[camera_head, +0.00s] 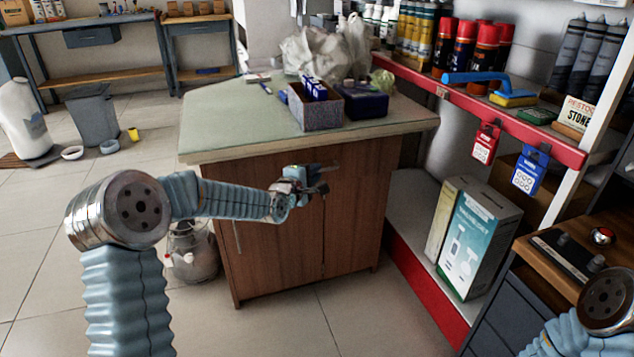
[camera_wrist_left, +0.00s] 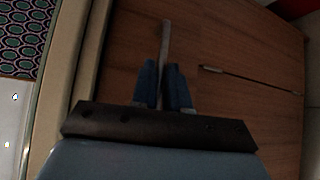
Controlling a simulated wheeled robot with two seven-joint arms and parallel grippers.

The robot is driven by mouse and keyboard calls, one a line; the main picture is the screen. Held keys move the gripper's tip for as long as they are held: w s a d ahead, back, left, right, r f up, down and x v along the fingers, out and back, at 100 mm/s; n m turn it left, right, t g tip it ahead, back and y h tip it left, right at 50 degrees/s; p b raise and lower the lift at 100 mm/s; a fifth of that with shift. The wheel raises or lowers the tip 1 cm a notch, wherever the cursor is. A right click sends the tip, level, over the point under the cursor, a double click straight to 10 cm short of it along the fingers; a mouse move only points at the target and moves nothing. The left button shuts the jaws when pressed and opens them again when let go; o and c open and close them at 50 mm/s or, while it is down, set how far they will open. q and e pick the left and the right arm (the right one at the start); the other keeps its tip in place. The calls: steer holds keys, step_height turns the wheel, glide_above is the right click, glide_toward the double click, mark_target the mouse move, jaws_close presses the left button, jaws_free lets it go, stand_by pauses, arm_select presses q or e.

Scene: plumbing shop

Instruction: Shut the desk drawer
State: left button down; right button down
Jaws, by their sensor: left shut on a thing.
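The desk (camera_head: 300,230) is a brown wooden cabinet with a pale green top, in the middle of the head view. My left gripper (camera_head: 318,187) is at the upper part of its front, just under the top's edge. In the left wrist view, its blue fingers (camera_wrist_left: 164,88) are shut on a thin metal bar handle (camera_wrist_left: 166,40), seemingly the drawer's. The drawer front is partly hidden by the gripper and arm. It looks about level with the cabinet front, but I cannot tell whether a gap is left. My right gripper is out of view.
A speckled box (camera_head: 315,112), a dark blue box (camera_head: 362,103) and plastic bags (camera_head: 325,48) stand on the desk. A red-edged shelf (camera_head: 520,135) is close on the right, with a cardboard box (camera_head: 480,240) below. A metal canister (camera_head: 192,252) stands at the desk's left.

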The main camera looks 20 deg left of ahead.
mark_target(306, 161)
arm_select(q)
steer(key=w+a, duration=0.2)
steer(key=w, duration=0.1)
steer(key=w+a, duration=0.1)
steer(key=shift+w, duration=0.3)
steer(key=shift+w+a+r, duration=0.15)
steer(key=shift+a+r, duration=0.05)
steer(key=shift+a, duration=0.05)
steer(key=c, duration=1.3)
jaws_free()
steer(key=shift+w+f, duration=0.15)
steer(key=shift+o, duration=0.5)
steer(key=v, duration=1.4)
steer(key=shift+d, duration=0.1)
